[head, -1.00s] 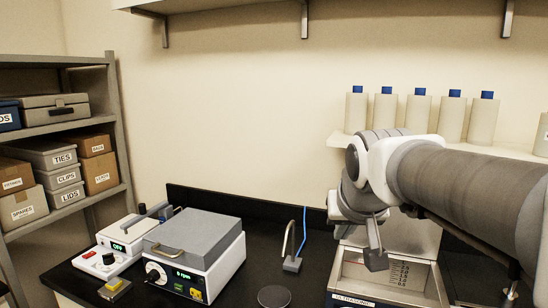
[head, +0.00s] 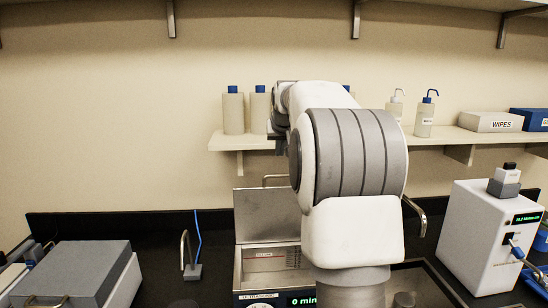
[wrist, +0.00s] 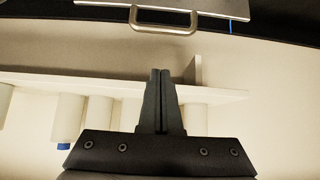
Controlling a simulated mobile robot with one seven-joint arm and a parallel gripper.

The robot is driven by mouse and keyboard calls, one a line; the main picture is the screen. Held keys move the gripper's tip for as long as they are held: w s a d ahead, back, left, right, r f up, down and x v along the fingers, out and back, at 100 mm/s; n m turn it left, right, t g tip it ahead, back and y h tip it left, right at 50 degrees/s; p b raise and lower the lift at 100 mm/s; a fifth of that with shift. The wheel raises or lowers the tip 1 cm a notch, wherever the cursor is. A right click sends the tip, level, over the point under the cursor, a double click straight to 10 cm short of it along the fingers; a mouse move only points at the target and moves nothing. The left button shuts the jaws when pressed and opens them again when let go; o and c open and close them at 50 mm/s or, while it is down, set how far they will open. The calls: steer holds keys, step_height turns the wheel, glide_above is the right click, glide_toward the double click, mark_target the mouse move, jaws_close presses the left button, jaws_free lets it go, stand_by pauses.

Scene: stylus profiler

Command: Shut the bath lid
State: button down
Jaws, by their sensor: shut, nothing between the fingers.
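The ultrasonic bath (head: 245,282) stands on the black bench in the middle of the head view, partly hidden by my arm. Its grey lid (head: 262,220) is raised, standing up at the back of the bath, and the tank is open. A bar handle (head: 275,179) is on the lid's upper edge. In the wrist view the handle (wrist: 165,29) shows at the top, with a strip of the lid (wrist: 215,8) beyond it. My gripper (wrist: 161,72) is shut and empty, its tips pointing toward the handle and apart from it in the picture.
A wall shelf (head: 222,141) with several blue-capped bottles (head: 233,112) is behind the bath. A bent metal tap (head: 185,249) and a grey-topped instrument (head: 75,268) stand to the left. A white instrument (head: 485,235) stands to the right.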

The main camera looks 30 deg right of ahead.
steer(key=shift+w+d+f+p, duration=0.15)
steer(key=shift+w+f+p, duration=0.15)
steer(key=shift+f, duration=0.85)
steer(key=shift+w+d+f+p, duration=0.15)
steer(key=shift+w+f+p, duration=0.15)
steer(key=shift+f, duration=0.8)
steer(key=shift+w+d+f+p, duration=0.15)
steer(key=shift+w+f+p, duration=0.15)
steer(key=shift+f, duration=0.85)
steer(key=shift+b, duration=0.35)
